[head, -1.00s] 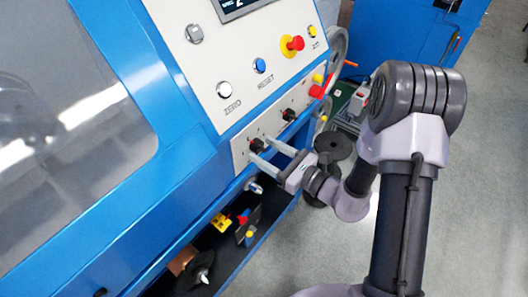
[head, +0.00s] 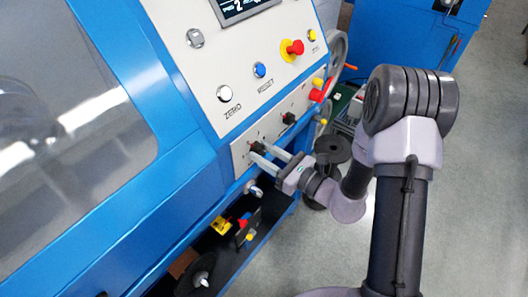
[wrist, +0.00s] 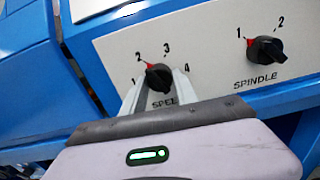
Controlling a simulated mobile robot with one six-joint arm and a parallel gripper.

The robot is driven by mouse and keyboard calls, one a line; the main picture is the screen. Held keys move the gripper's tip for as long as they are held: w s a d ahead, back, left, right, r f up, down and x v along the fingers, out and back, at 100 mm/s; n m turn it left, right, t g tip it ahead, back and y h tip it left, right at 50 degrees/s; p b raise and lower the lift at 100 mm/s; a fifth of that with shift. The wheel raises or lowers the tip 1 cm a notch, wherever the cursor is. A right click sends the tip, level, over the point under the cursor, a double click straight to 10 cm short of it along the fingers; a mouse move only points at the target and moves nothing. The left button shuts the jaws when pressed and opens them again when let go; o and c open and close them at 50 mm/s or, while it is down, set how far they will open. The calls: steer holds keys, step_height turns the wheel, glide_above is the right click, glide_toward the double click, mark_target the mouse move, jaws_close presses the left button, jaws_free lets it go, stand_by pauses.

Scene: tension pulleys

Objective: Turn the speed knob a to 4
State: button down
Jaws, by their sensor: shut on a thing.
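The speed knob (wrist: 160,78) is black with a red pointer mark. In the wrist view its pointer is at the upper left, toward the 2 on a dial numbered 1 to 4. My gripper (wrist: 157,83) has one finger on each side of the knob and is shut on it. In the head view the knob (head: 257,148) sits at the fingertips of my gripper (head: 259,151), on the lower panel. The label below the knob is partly hidden by a finger.
The spindle knob (wrist: 266,50), marked 1 and 2, is to the right, with its red mark toward 1. Above are the zero button (head: 224,93), blue reset button (head: 260,69) and red emergency stop (head: 295,47). An open shelf (head: 228,246) with small parts lies below.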

steer(key=m+p, duration=0.2)
steer(key=m, duration=0.1)
steer(key=m+p, duration=0.2)
steer(key=shift+r+m+p, duration=0.2)
steer(key=shift+m+p, duration=0.2)
steer(key=m+p, duration=0.4)
steer(key=m, duration=0.2)
steer(key=shift+s+p, duration=0.1)
steer(key=shift+p, duration=0.25)
steer(key=m+p, duration=0.3)
steer(key=m, duration=0.2)
steer(key=shift+m, duration=0.3)
steer(key=m+p, duration=0.2)
steer(key=m, duration=0.3)
steer(key=shift+m, duration=0.4)
steer(key=c, duration=0.9)
jaws_free()
steer(key=shift+c, duration=0.2)
